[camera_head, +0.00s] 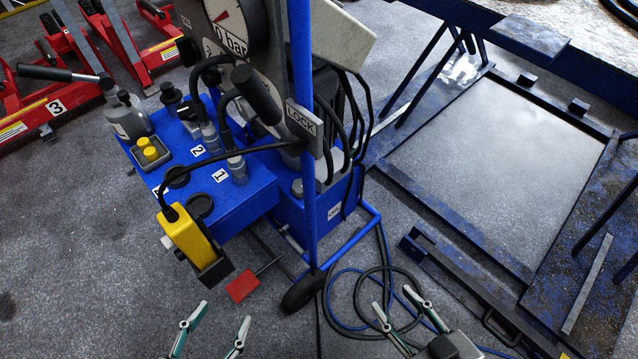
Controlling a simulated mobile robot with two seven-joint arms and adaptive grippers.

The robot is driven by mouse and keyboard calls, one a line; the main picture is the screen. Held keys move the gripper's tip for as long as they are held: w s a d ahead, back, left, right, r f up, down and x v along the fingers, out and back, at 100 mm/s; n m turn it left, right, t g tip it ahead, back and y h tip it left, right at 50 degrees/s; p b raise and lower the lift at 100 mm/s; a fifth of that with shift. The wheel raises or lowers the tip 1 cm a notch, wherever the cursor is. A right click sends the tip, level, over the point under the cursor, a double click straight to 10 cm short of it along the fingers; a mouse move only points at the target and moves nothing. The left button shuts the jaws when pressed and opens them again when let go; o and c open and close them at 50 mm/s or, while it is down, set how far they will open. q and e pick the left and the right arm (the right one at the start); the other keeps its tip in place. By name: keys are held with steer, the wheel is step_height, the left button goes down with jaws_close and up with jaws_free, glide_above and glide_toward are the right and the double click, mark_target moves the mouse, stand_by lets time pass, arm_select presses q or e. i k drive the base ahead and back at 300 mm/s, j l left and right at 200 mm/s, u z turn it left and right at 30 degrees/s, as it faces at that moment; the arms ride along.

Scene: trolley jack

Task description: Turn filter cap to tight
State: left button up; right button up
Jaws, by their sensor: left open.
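The blue hydraulic cart (245,190) stands in the middle of the view. Its top carries several dark round parts, among them a black cap (199,205) near the front edge and a black knob (171,94) at the back. I cannot tell for certain which one is the filter cap. My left gripper (224,312) is open and empty at the bottom edge, below and in front of the cart. My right gripper (392,297) is open and empty at the bottom, over the coiled hoses. Neither touches the cart.
A yellow control box (190,240) hangs on the cart's front, with a red plate (242,286) below it. A blue upright (302,150) carries a LOCK tag (302,119). Hoses (360,295) lie on the floor. Red jacks (70,100) stand left, a blue frame (470,235) right.

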mark_target(297, 189)
steer(key=l+z, duration=0.4)
steer(key=l, duration=1.1)
